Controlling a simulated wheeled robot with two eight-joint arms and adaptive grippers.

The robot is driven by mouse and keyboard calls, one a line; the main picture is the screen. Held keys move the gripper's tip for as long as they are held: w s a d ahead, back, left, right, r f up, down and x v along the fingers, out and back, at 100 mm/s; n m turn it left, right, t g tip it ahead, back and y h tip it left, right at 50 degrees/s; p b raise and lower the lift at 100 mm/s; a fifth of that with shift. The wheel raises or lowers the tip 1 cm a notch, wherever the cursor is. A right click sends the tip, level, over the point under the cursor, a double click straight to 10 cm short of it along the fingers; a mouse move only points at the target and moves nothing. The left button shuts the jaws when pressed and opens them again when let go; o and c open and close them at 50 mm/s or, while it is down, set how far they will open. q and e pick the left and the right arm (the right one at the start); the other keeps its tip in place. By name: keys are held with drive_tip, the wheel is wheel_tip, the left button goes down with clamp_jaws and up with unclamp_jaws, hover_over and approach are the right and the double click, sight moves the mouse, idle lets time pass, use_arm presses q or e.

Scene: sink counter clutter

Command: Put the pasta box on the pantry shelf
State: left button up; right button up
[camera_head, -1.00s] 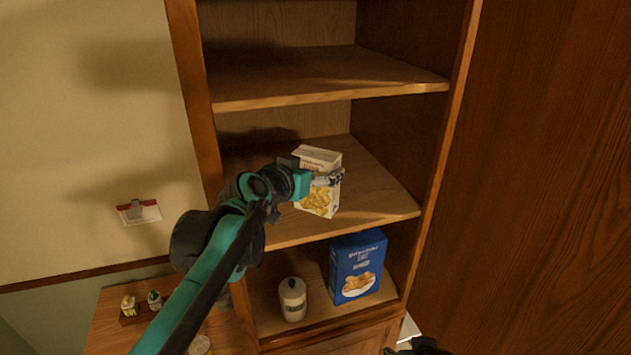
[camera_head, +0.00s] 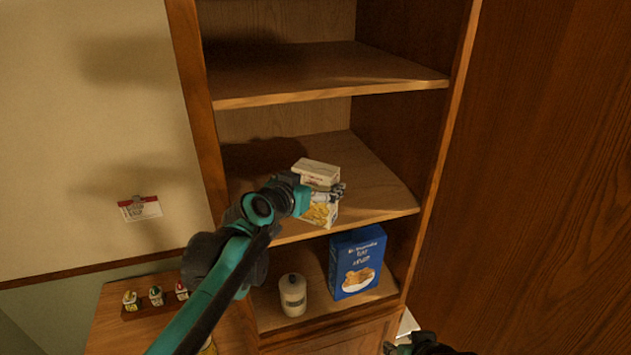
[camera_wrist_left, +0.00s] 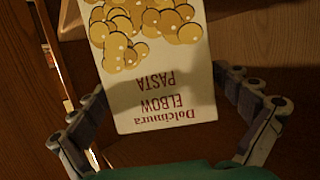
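The pasta box (camera_head: 318,172), white with yellow pasta pictures, is upright at the front of the pantry's middle shelf (camera_head: 375,190). I cannot tell whether its base touches the shelf. My left gripper (camera_head: 335,192) is across the front of the box, with its fingers on either side. My right gripper (camera_head: 405,347) shows only partly at the bottom edge.
On the lower shelf stand a blue box (camera_head: 357,262) and a white lidded jar (camera_head: 292,294). The upper shelf (camera_head: 320,75) is empty. Small bottles in a rack (camera_head: 155,298) are at the lower left. The pantry's left post (camera_head: 195,110) is close to my left arm.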

use_arm(q)
drive_tip(key=shift+r, duration=0.1)
drive_tip(key=shift+s+a+r, duration=0.1)
drive_tip(key=shift+s+r, duration=0.05)
drive_tip(key=shift+s+a, duration=0.2)
drive_tip(key=shift+s, duration=0.15)
drive_tip(key=b+v, duration=0.1)
drive_tip(key=v, duration=0.9)
drive_tip(key=s+a+f+n+g+y, duration=0.1)
drive_tip(key=s+a+f+g+y, duration=0.1)
drive_tip(key=s+a+f, duration=0.2)
drive_tip(key=s+a+f+n+g+y, duration=0.2)
drive_tip(key=s+a+f, duration=0.2)
drive_tip(key=s+f, duration=0.4)
drive_tip(key=s+a+f+n+g+y, duration=0.2)
drive_tip(key=s+a+f, duration=0.2)
drive_tip(key=f, duration=1)
drive_tip(key=s, duration=0.2)
drive_tip(key=shift+s+a+y, duration=0.35)
drive_tip(key=shift+y, duration=0.05)
drive_tip(key=shift+f, duration=0.1)
